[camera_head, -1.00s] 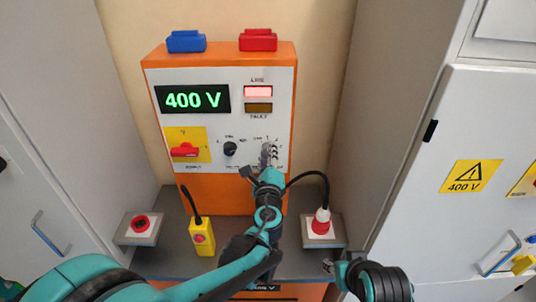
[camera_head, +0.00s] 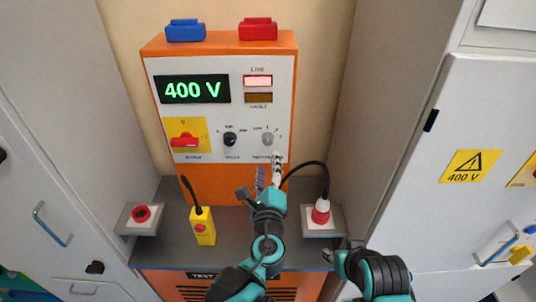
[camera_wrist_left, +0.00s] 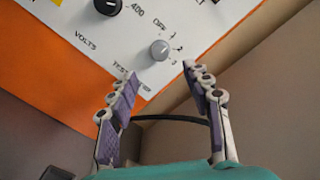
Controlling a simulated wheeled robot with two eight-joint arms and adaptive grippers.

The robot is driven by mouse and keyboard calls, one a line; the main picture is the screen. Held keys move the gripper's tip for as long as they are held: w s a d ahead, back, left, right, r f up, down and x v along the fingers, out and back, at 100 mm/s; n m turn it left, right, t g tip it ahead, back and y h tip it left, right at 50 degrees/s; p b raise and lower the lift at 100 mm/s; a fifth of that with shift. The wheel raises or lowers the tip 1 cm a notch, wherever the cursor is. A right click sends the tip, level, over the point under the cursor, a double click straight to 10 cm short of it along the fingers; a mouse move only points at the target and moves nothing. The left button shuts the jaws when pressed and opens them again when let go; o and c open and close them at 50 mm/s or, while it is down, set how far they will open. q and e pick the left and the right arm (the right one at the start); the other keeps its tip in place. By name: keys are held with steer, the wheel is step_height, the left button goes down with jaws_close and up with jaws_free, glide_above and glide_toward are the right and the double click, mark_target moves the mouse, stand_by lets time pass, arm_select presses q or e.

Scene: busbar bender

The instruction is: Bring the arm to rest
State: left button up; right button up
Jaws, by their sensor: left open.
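My left gripper (camera_head: 268,175) is in front of the lower right of the orange test unit's panel (camera_head: 222,68), apart from it. In the left wrist view its two fingers (camera_wrist_left: 160,88) are spread with nothing between them. The grey test knob (camera_wrist_left: 159,50) is just beyond the fingertips and also shows on the panel in the head view (camera_head: 267,139). My right gripper (camera_head: 336,254) is low at the right, in front of the bench; its fingers are too small to read.
The display (camera_head: 194,89) reads 400 V and the red LIVE lamp (camera_head: 258,81) is lit. Grey cabinets stand on both sides.

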arm_select(q)
steer(key=shift+s, duration=1.05)
steer(key=s+a+f+n+g+y, duration=0.2)
steer(key=a+f+n+g, duration=0.1)
steer(key=a+n, duration=0.4)
steer(key=s+a+f+n+g+y, duration=0.25)
steer(key=a+n, duration=0.25)
steer(key=a, duration=0.4)
steer(key=s+a+f+n+g+h, duration=0.1)
steer(key=s+f+n+g+h, duration=0.3)
steer(key=s+n, duration=0.8)
step_height(320, 180, down, 2)
steer(key=shift+a+f+n+g, duration=0.15)
steer(key=shift+a+n+g, duration=0.25)
steer(key=shift+g, duration=0.35)
